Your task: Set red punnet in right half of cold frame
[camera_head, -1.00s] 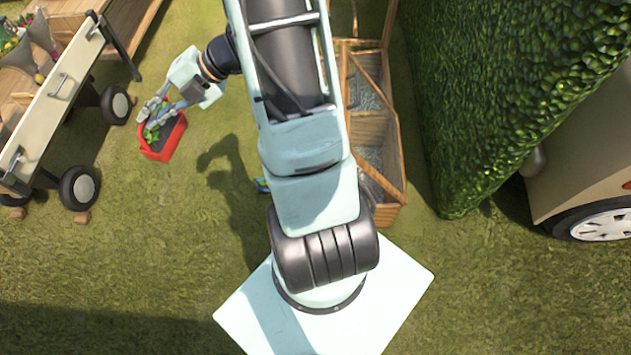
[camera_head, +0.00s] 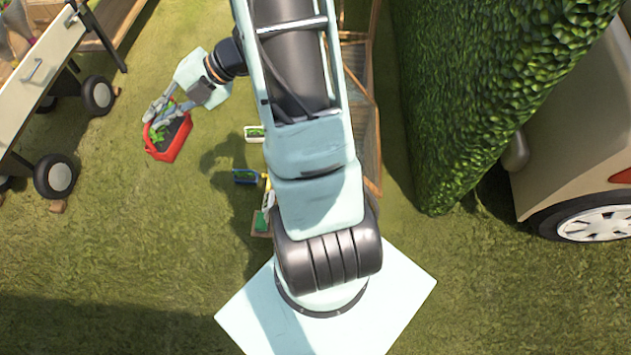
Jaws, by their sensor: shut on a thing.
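The red punnet (camera_head: 172,150) holds dark soil and a green plant. My gripper (camera_head: 157,117) is shut on its rim at the upper left and holds it out to the left of my arm, above the grass as far as I can tell. The wooden cold frame (camera_head: 371,110) stands to the right of my arm. My arm covers much of it, so its halves cannot be made out fully.
A white planter (camera_head: 254,133), a blue planter (camera_head: 245,176) and a small brown tray with green (camera_head: 261,222) stand left of my arm, partly hidden. A wheeled cart (camera_head: 42,72) is at the upper left. A hedge (camera_head: 480,90) and a vehicle (camera_head: 590,140) are on the right.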

